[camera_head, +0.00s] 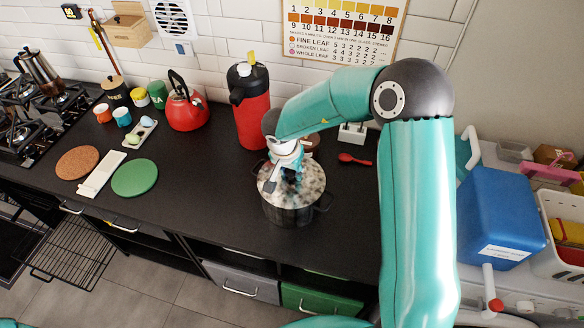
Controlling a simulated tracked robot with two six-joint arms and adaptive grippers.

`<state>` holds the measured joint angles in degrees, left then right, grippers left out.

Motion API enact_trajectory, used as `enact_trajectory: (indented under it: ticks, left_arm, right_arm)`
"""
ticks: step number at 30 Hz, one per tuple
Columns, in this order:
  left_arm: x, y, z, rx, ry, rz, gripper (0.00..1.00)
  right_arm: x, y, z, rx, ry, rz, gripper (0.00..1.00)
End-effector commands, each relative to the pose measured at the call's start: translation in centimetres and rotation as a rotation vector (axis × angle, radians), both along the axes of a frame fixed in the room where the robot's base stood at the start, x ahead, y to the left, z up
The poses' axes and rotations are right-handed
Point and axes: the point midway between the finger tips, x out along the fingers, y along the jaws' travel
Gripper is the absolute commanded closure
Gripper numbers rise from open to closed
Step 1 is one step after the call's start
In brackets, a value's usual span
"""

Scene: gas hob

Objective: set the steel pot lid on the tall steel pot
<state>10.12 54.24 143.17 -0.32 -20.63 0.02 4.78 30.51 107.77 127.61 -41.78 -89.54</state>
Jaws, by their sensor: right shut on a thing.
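The tall steel pot (291,216) stands on the dark counter in the middle of the view, with a dark handle on each side. The steel pot lid (311,182) is level over the pot's mouth and covers it. I cannot tell whether its edge rests fully on the rim. My right gripper (287,182) comes down from above and is shut on the lid near its middle; the gripper hides the lid's knob. My left gripper is not in view.
A red flask (253,112) stands behind the pot, with a red kettle (187,113) to its left. A red spoon (354,159) lies right of the pot. A green round mat (134,178) and the gas hob (45,108) are on the left. The counter left of the pot is clear.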

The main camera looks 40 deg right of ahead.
Motion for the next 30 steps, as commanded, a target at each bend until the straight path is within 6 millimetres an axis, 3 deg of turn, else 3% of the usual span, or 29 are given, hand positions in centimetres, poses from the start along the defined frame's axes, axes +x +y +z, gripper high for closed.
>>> enact_trajectory:
  ticks: [3,13,30]
  left_arm:
    - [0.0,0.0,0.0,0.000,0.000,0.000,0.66]
    - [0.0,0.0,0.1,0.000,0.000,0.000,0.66]
    - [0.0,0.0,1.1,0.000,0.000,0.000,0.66]
  right_arm:
    - [0.0,0.0,0.0,0.001,-0.001,0.000,0.56]
    - [0.0,0.1,0.2,0.001,-0.001,0.000,0.56]
    - [-0.6,1.0,4.4,0.000,-0.003,0.000,0.56]
